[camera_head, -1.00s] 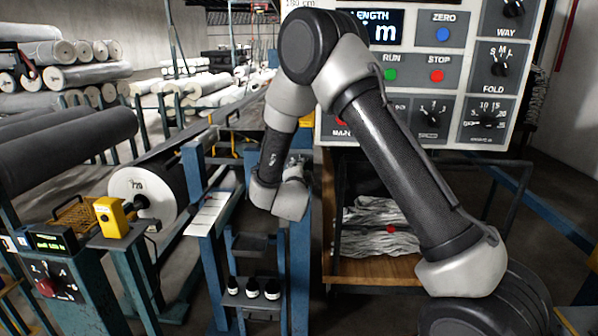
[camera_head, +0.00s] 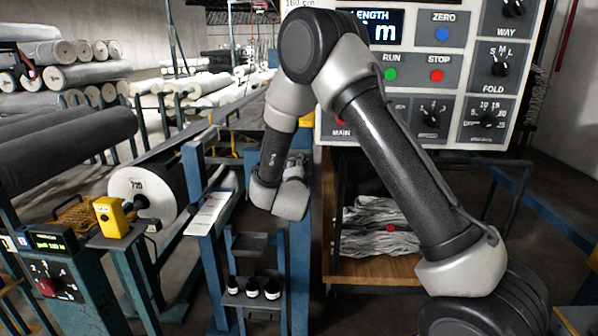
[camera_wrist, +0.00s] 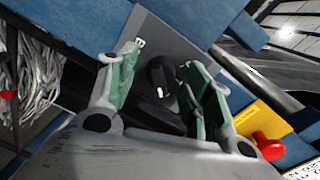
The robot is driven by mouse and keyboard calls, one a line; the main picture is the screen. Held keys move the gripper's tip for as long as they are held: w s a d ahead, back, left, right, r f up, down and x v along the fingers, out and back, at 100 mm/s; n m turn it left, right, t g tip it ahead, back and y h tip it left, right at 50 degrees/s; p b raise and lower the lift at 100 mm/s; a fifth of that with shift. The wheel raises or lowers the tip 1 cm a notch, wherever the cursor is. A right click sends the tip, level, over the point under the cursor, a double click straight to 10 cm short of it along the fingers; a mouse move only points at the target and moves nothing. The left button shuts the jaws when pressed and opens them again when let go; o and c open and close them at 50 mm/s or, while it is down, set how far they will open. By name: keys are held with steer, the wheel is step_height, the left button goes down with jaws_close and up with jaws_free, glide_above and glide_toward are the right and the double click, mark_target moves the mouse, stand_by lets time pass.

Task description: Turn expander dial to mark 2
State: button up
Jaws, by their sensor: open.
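A black round dial (camera_wrist: 160,76) with a short white pointer mark sits on a grey plate (camera_wrist: 180,38) in the wrist view. I cannot read a label or numbers there. My gripper (camera_wrist: 163,57) is open, with one green-padded finger on each side of the dial. I cannot tell whether either finger touches it. In the head view my wrist (camera_head: 280,196) is at a blue post, and the fingers and this dial are hidden behind it.
A yellow box with a red button (camera_wrist: 268,146) is close to the right finger. The grey control panel (camera_head: 455,75) with several knobs stands behind my arm. A small rack with dark bottles (camera_head: 252,289) is below my wrist. A shelf of folded fabric (camera_head: 375,240) is to its right.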

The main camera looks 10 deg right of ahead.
steer(key=v, duration=1.2)
steer(key=s+a+f+n+g+y, duration=0.2)
steer(key=a+f+n+g+y, duration=0.3)
steer(key=f, duration=0.5)
steer(key=s+a+f+n+g+y, duration=0.1)
steer(key=s+a+n+g+y, duration=0.2)
steer(key=s+n+g, duration=0.45)
steer(key=s+d+r+n+h, duration=0.2)
steer(key=s+d+r+n, duration=0.3)
steer(key=s+d+r, duration=1.8)
steer(key=d+r, duration=0.1)
steer(key=d, duration=0.2)
steer(key=shift+d+n+h, duration=0.3)
steer(key=shift+d+n, duration=0.05)
